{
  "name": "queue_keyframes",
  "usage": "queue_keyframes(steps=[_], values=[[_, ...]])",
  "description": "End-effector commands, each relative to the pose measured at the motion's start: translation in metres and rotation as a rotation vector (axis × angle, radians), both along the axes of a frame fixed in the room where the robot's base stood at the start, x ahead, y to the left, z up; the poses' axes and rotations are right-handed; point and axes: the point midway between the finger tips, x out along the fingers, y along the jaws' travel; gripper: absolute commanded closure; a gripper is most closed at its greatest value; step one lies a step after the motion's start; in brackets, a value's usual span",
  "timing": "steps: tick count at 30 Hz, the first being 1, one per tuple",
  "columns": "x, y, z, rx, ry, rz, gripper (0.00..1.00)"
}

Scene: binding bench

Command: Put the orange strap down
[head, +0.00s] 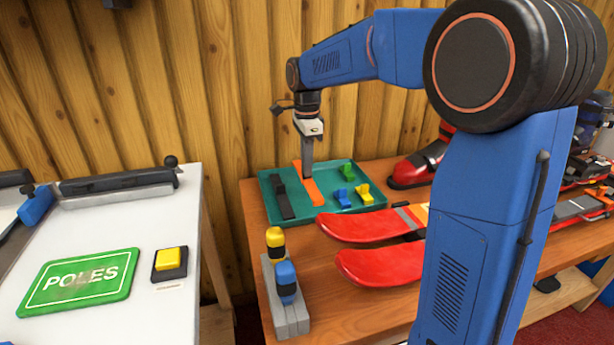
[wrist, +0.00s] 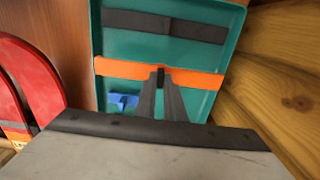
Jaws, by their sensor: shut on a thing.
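The orange strap (head: 311,190) is a flat band over the green tray (head: 270,212) on the wooden bench. My gripper (head: 307,175) points down over the tray and is shut on the strap near its middle. In the wrist view the strap (wrist: 120,68) runs across the tray (wrist: 150,45), with the fingertips (wrist: 160,75) at it. I cannot tell whether the strap touches the tray floor.
The tray also holds a black strap (head: 280,199) and small blue (head: 343,200), yellow (head: 364,195) and green (head: 347,172) pieces. Red skis (head: 378,264) lie in front. A grey stand (head: 290,312) with yellow and blue tools stands front left.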

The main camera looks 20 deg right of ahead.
Motion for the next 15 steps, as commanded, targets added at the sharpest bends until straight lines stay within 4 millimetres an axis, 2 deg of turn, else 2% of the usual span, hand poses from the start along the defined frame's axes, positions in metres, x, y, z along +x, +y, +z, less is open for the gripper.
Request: queue_keyframes(steps=[9, 15], values=[[-0.001, 0.0, -0.034, 0.0, 0.001, 0.0, 1.0], [0.0, 0.0, -0.036, 0.0, -0.001, 0.0, 1.0]])
